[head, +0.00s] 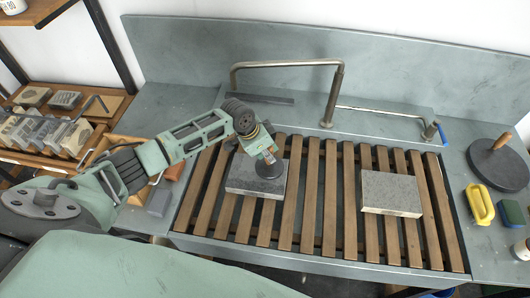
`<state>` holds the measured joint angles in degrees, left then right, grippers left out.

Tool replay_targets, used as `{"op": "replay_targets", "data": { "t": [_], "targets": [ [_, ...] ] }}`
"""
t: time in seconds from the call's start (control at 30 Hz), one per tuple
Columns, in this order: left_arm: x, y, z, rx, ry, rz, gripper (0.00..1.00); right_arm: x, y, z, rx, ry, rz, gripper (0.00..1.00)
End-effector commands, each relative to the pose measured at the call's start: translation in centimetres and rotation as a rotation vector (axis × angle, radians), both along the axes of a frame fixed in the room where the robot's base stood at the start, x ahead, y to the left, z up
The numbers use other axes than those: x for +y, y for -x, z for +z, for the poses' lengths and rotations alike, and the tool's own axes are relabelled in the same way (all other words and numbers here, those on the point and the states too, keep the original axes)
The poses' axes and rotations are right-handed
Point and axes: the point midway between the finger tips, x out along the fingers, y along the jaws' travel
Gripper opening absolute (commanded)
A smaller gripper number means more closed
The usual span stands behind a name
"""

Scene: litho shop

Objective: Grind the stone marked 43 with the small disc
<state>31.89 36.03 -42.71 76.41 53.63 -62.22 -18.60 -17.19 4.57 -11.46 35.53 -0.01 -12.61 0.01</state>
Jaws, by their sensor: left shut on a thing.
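Two grey litho stones lie on the wooden slats. The left stone (243,180) is under my left gripper (268,158); the right stone (392,190) lies apart from it with nothing on top. The numbers on their edges are too small to read. My left gripper reaches down over the left stone, shut on the small disc (269,169), a dark round tool. The disc is at the stone's top face toward its right side; I cannot tell whether it touches. The gripper hides part of the disc and its handle. My right gripper is out of view.
A large dark disc (499,167) with a wooden handle stands at the right. A yellow brush (479,205) and a green-blue sponge (511,213) lie near it. A metal pipe (337,92) rises behind the slats. A shelf with several stones (40,132) is at left.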

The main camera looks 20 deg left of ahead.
Motion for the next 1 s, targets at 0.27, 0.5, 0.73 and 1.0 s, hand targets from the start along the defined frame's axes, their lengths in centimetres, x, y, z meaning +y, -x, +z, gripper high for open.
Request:
{"op": "replay_targets", "data": {
  "t": [0.27,0.5,0.73,1.0],
  "targets": [
    [-2.4,-0.6,0.3,-0.003,0.008,-0.003,0.0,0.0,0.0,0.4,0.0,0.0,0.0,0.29],
    [-3.2,-1.0,0.3,-0.004,0.005,-0.002,0.0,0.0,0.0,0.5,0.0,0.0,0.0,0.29],
    [-4.3,-1.3,0.3,-0.003,0.007,-0.002,0.0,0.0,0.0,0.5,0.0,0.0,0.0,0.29],
    [-6.2,-1.8,0.0,-0.003,0.006,-0.002,0.0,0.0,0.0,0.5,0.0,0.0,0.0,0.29]
  ]
}}
